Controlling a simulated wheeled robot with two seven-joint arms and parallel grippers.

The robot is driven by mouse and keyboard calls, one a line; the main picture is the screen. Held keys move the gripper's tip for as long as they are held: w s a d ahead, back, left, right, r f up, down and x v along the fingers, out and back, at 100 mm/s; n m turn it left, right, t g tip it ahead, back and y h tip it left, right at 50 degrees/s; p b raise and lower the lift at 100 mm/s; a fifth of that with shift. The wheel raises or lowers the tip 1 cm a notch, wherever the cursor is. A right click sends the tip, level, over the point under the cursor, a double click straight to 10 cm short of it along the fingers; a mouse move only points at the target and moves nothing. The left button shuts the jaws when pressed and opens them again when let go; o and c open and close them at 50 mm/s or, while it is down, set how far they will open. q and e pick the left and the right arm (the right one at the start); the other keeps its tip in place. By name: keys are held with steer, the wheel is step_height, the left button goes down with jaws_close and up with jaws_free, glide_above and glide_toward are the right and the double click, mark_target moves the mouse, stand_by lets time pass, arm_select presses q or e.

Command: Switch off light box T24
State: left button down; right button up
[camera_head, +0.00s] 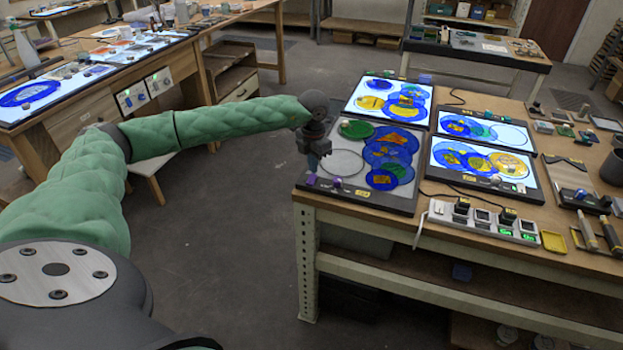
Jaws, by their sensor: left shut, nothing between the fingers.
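My left gripper (314,163) is shut and empty. It hangs fingers down at the left edge of the front left light box (390,203), near a purple knob (311,179) on its front rim; I cannot tell whether it touches. This box's panel looks grey and unlit, with green, blue and clear glass rounds on it. The back left light box (362,86), back right light box (520,126) and front right light box (537,189) glow white under coloured glass. Small yellow labels show on the boxes, but I cannot read which is T24. My right gripper is out of view.
A power strip (483,220) with plugs and green-lit switches lies along the bench's front edge. Brushes (585,230), a yellow tray (553,241) and a dark cup (612,166) are at the right. Another bench (65,130) with lit panels stands at the left; open floor lies between.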

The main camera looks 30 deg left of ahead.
mark_target(313, 176)
arm_select(q)
steer(key=shift+f+b, duration=0.65)
steer(key=shift+f, duration=0.3)
stand_by(1.0)
steer(key=shift+r, duration=0.15)
steer(key=shift+r+p, duration=0.95)
steer(key=shift+r, duration=2.45)
